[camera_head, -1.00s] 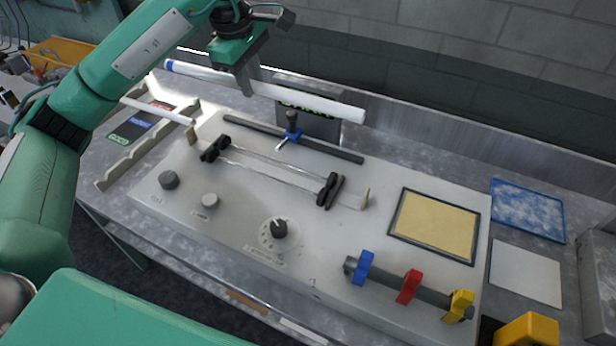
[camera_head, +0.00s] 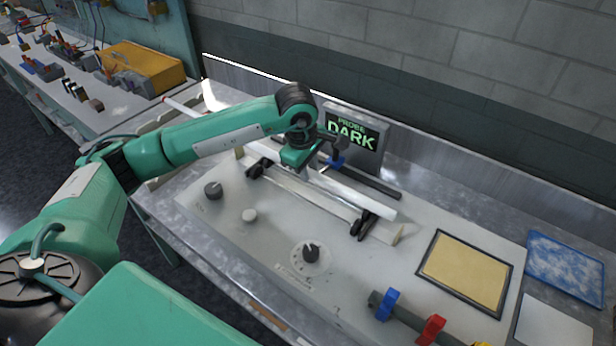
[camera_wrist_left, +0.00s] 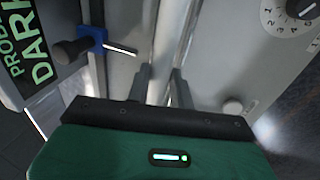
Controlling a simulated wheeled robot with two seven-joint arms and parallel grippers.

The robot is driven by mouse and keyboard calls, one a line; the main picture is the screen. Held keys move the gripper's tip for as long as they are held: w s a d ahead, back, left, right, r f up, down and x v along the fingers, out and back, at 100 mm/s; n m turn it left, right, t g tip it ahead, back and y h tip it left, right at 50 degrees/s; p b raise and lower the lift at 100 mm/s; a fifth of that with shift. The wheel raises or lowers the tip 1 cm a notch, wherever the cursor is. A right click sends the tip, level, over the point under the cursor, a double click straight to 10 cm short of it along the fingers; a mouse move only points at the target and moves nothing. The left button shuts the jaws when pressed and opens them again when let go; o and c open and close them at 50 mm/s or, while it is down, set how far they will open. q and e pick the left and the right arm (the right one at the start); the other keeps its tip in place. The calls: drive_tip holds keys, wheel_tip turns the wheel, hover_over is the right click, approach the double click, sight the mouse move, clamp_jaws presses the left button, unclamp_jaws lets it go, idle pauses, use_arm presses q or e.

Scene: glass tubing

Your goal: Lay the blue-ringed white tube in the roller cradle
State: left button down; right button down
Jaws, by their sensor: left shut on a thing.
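The white tube (camera_head: 362,197) is held by my left gripper (camera_head: 293,168), low over the roller cradle (camera_head: 315,200). Its right part shows in the head view, sloping down to the right behind the cradle's right black roller (camera_head: 363,224). The blue-ringed end is hidden behind my arm and gripper. The left black roller (camera_head: 257,169) is partly visible. In the left wrist view my two fingers (camera_wrist_left: 161,82) close around the tube (camera_wrist_left: 168,40). I cannot tell whether the tube touches the rollers. My right gripper is out of view.
A probe screen reading DARK (camera_head: 352,135) stands behind, near a blue clamp (camera_head: 335,161) on a dark rod. Knobs (camera_head: 311,252) are in front. A tan pad (camera_head: 466,272) and a blue tray (camera_head: 566,270) lie to the right. Another tube end shows at the left rack (camera_head: 168,102).

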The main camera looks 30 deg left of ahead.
use_arm(q)
wheel_tip(320, 180, down, 4)
drive_tip(key=shift+r+p, duration=0.25)
drive_tip(key=shift+p, duration=0.25)
drive_tip(key=shift+f, duration=0.25)
drive_tip(key=shift+f, duration=0.1)
drive_tip(key=shift+f+b, duration=0.1)
drive_tip(key=shift+b, duration=0.25)
drive_tip(key=c, duration=1.2)
unclamp_jaws()
drive_tip(key=shift+c, duration=0.2)
